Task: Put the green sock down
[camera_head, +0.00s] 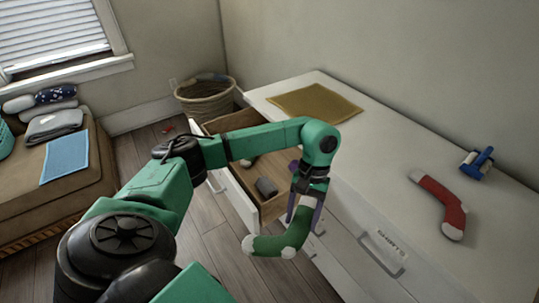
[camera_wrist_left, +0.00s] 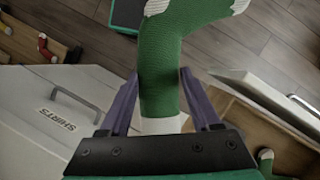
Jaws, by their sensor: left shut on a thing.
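The green sock (camera_head: 272,243), with white cuff, heel and toe, hangs from my left gripper (camera_head: 304,190) in front of the dresser, beside the open drawer. The gripper is shut on its cuff end, and the toe points left. In the left wrist view the sock (camera_wrist_left: 162,60) runs between the purple fingers (camera_wrist_left: 160,95). Its underside is hidden. My right gripper is in neither view.
The open drawer (camera_head: 237,207) holds a dark grey roll (camera_head: 266,187) and a partly hidden item. On the white dresser top (camera_head: 375,145) lie a mustard cloth (camera_head: 315,102), a red sock (camera_head: 444,205) and a blue object (camera_head: 477,162). A basket (camera_head: 205,98) stands behind.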

